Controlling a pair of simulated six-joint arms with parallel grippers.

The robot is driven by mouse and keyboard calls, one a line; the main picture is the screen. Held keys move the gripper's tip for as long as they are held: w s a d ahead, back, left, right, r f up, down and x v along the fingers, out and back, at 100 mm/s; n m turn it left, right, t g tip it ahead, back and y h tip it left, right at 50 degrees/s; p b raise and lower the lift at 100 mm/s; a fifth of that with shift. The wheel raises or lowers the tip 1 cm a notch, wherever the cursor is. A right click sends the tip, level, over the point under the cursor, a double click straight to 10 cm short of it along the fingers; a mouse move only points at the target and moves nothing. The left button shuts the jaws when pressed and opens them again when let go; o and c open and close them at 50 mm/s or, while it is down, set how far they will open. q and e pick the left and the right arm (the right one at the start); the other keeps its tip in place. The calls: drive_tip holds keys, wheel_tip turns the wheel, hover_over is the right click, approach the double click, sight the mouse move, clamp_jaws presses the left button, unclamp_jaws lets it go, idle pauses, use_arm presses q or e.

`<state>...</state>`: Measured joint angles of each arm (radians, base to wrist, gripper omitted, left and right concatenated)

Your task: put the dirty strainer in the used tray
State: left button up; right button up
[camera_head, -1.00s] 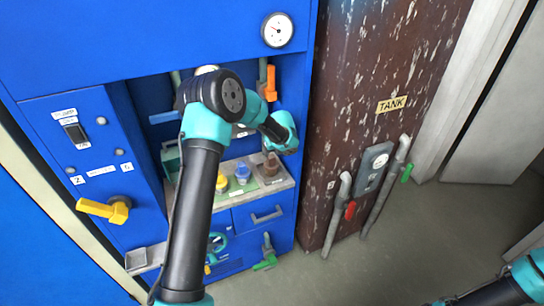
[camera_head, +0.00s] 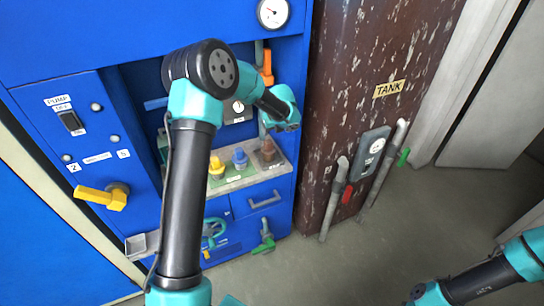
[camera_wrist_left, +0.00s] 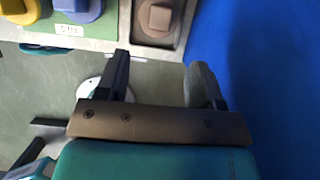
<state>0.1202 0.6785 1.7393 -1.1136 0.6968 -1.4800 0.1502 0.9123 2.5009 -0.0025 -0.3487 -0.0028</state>
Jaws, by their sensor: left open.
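My left gripper (camera_head: 288,124) is partly hidden by its own wrist, above and right of the shelf. In the left wrist view, its two dark fingers (camera_wrist_left: 158,66) are apart with nothing between them. A brown piece (camera_head: 268,150) stands in a brownish compartment at the shelf's right end. It also shows in the wrist view (camera_wrist_left: 157,18), beyond the fingers and not touching them. I cannot tell whether it is the dirty strainer. A yellow piece (camera_head: 216,166) and a blue piece (camera_head: 240,158) stand on green beside it. I cannot read which tray is the used one.
A small grey open tray (camera_head: 141,246) juts from the panel at lower left. A yellow lever (camera_head: 104,196) sticks out above it. A brown tank (camera_head: 345,90) with pipes stands right of the blue cabinet. My right arm enters at lower right over open floor.

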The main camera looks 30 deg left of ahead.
use_arm(q)
drive_tip(key=s+d+f+n+g+h, duration=0.2)
drive_tip(key=s+d+f+n+h, duration=0.5)
drive_tip(key=s+d+f+n, duration=0.85)
drive_tip(key=s+f+n, duration=0.3)
drive_tip(key=s, duration=0.5)
drive_tip(key=s+d+f+n, duration=0.3)
drive_tip(key=s+f+n, duration=0.2)
drive_tip(key=s+n, duration=0.3)
drive_tip(key=s, duration=0.3)
drive_tip(key=shift+h, duration=0.3)
drive_tip(key=shift+s+n, duration=0.1)
drive_tip(key=shift+n, duration=0.15)
